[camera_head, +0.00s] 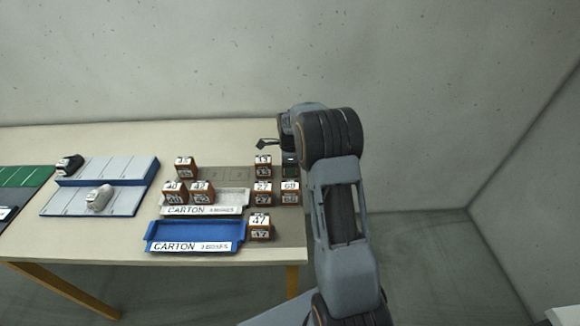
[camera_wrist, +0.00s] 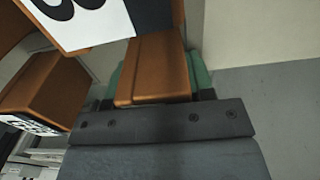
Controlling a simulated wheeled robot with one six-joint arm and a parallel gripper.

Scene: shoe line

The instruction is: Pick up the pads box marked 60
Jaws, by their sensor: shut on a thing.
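My gripper (camera_wrist: 150,120) is shut on a brown box (camera_wrist: 155,70), seen between its green-edged jaws in the wrist view. The mark on this held box cannot be read. In the head view my gripper (camera_head: 289,163) is at the right end of the back row, mostly hidden by my arm. A brown box with a white label (camera_head: 290,190), whose number looks like 60 but is small, stands just in front of it. A box marked 13 (camera_head: 263,166) stands to its left.
Several other brown boxes stand nearby, one in front marked 37 (camera_head: 260,226). A white carton tray (camera_head: 234,198) holds two boxes. A blue carton tray (camera_head: 196,232) is empty. Shoes (camera_head: 99,197) lie at the left. The table's right edge is close to my arm.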

